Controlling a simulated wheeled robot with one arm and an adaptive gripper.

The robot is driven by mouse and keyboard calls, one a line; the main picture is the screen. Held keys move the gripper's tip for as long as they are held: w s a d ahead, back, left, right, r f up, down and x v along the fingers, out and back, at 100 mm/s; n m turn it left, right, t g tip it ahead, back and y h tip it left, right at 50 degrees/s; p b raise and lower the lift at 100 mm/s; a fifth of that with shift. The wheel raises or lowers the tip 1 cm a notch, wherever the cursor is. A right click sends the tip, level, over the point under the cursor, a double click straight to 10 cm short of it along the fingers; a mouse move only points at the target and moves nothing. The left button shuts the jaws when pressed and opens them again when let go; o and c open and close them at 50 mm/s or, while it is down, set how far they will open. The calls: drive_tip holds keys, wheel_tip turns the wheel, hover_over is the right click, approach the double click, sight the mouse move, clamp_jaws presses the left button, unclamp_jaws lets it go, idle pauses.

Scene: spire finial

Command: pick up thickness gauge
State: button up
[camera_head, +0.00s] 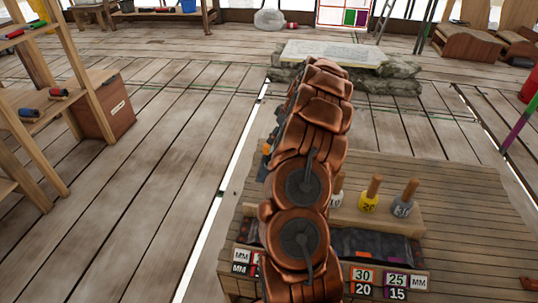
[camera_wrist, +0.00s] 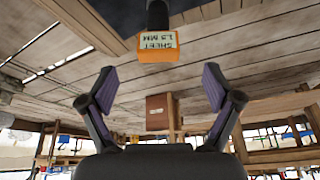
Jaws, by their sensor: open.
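An orange block (camera_wrist: 158,50) with upside-down black lettering, seemingly "SHEET" and a size in MM, sits on a dark handle (camera_wrist: 157,14) at the top centre of the wrist view. It looks like the thickness gauge. My gripper (camera_wrist: 160,88) is open and empty, its two purple-padded fingers spread wide, with the block beyond the fingertips and roughly centred between them. In the head view a small orange bit (camera_head: 267,149) shows at the left edge of my copper arm; I cannot tell whether it is the same block. My gripper is hidden there behind the arm.
A slatted wooden bench (camera_head: 470,235) holds a rack (camera_head: 385,214) of wood-handled yellow and grey pieces, a dark mat (camera_head: 375,247) and number plaques (camera_head: 390,284). Wooden shelving (camera_head: 90,80) stands left. A stone block (camera_head: 335,53) lies beyond. The left floor is clear.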

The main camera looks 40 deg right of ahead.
sight(269, 155)
drive_tip(key=shift+w+b+x, duration=0.2)
drive_tip(key=shift+b+x, duration=0.2)
drive_tip(key=shift+x, duration=1.5)
drive_tip(key=shift+w+b+x, duration=0.2)
drive_tip(key=shift+b+x, duration=0.2)
drive_tip(key=shift+x, duration=1.45)
drive_tip(key=shift+r, duration=0.15)
drive_tip(key=shift+c, duration=0.4)
drive_tip(key=c, duration=1.4)
